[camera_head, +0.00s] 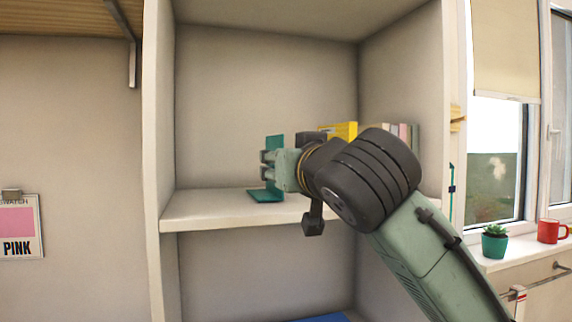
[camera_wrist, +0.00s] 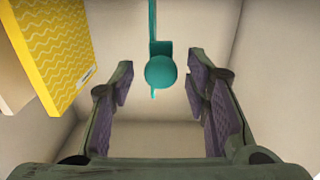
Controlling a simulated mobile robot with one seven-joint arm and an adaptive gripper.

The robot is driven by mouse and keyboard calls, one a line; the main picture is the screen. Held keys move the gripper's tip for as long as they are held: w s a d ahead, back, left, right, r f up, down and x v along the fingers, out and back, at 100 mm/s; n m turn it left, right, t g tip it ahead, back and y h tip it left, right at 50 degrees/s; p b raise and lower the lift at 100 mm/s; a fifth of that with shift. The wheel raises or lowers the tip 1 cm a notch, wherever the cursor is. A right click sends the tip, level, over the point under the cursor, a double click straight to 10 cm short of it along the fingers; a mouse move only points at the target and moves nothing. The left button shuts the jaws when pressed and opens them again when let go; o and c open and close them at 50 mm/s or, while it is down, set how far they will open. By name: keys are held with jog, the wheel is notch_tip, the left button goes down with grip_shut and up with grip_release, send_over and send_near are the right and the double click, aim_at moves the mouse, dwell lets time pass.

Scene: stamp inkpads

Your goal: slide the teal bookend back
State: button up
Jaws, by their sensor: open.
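The teal bookend (camera_head: 266,195) stands on the white shelf (camera_head: 225,208), its foot near the front edge and its upright plate rising behind my gripper. In the wrist view the teal bookend (camera_wrist: 160,72) shows a narrow vertical plate and a round part, centred just beyond my fingertips. My gripper (camera_head: 268,168) is at the bookend in the head view and hides part of its upright. In the wrist view my gripper (camera_wrist: 160,88) is open, with one finger on each side of the round part and a gap to it. No contact shows there.
A yellow patterned box (camera_wrist: 55,50) is close to my left finger in the wrist view; it also shows as a yellow item (camera_head: 343,130) behind my wrist. Several pale books (camera_head: 403,132) stand at the shelf's right. The shelf's left part is clear.

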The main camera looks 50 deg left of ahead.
jog(key=v, duration=1.2)
dwell(0.4)
